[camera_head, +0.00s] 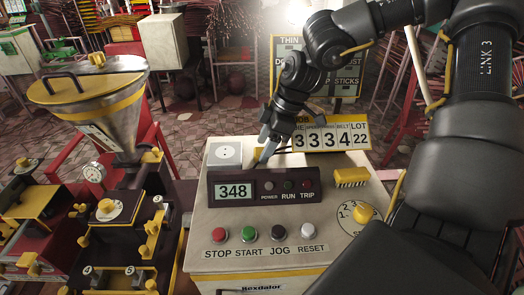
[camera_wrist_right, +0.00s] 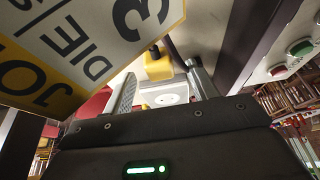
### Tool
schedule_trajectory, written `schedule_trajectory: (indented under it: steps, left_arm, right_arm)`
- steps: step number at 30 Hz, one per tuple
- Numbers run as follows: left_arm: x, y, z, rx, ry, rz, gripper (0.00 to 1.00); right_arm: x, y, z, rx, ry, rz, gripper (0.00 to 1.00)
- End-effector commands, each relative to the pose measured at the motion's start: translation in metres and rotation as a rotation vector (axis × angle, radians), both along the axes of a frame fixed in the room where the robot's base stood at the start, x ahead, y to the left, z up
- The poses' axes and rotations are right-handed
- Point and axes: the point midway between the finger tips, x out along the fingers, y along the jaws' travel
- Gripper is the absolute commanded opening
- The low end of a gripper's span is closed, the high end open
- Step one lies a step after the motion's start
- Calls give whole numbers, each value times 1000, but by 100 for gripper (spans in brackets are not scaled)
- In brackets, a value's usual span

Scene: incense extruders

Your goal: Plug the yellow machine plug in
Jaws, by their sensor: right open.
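The yellow plug (camera_wrist_right: 158,66) shows in the right wrist view with a dark part at its upper end, between the lines of my open fingers. In the head view a small yellow bit of it (camera_head: 256,154) shows beside my right gripper (camera_head: 265,146); the rest is hidden. The white socket (camera_head: 226,153) is on the top left of the control box, just left of the gripper. It also shows in the right wrist view (camera_wrist_right: 173,98), beyond the fingers. My right gripper (camera_wrist_right: 163,85) is open; I cannot tell whether it touches the plug. My left gripper is not in view.
The control box (camera_head: 200,235) has a raised display panel (camera_head: 262,187), several buttons and a yellow dial (camera_head: 365,213). A yellow toothed block (camera_head: 350,177) lies at right. A number sign (camera_head: 332,137) stands close behind the gripper. A hopper machine (camera_head: 90,100) stands left.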

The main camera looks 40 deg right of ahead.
Motion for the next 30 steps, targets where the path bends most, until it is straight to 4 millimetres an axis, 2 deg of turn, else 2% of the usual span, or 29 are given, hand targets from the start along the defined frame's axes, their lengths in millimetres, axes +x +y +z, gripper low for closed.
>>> schedule_trajectory:
  steps: [5, 15, 25, 27, 30]
  left_arm:
    - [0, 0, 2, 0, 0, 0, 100]
    - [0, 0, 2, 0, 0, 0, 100]
    - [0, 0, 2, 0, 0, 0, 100]
    - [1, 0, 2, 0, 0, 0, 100]
    - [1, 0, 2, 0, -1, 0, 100]
  right_arm:
    - [2, 4, -11, 0, 0, 1, 58]
    - [3, 4, -11, 1, -1, 1, 57]
    - [3, 4, -11, 1, -1, 1, 14]
    - [3, 4, -11, 1, -1, 1, 9]
    - [3, 4, -11, 1, -1, 1, 9]
